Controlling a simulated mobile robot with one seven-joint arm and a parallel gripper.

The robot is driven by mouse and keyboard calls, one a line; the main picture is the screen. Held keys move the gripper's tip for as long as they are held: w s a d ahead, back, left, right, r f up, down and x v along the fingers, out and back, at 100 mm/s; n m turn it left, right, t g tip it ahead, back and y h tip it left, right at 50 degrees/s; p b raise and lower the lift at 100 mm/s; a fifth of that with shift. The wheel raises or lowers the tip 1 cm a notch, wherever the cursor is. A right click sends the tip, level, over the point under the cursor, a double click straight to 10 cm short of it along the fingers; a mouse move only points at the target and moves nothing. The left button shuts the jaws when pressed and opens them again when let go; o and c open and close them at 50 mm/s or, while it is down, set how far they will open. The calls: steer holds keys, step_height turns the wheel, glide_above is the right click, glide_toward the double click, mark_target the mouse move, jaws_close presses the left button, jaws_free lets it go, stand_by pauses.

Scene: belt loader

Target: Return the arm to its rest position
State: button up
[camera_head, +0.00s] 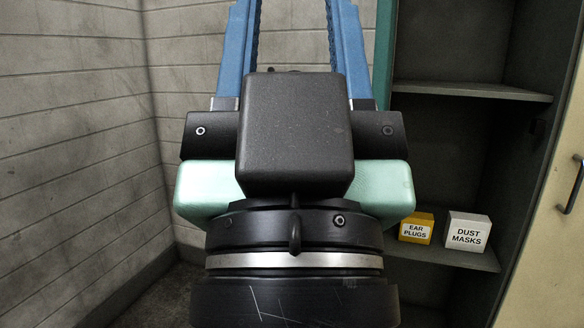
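My gripper (293,12) fills the middle of the head view, pointing up and away from the camera. It has a black and mint-green body and two blue fingers with dark ridged inner faces. The fingers stand wide apart, with bare wall showing between them and nothing held in the part I can see. Their tips are cut off by the top edge of the picture. My black wrist with a silver ring shows below the gripper. The rest of my arm is out of view.
A dark open cabinet (470,92) stands at the right, with a cream door (548,215). On its lower shelf are a yellow ear plugs box (416,229) and a white dust masks box (468,232). Grey plank-like walls (70,130) meet in a corner at the left.

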step_height(320, 180, up, 18)
steer(key=p, duration=1.5)
steer(key=shift+p, duration=0.4)
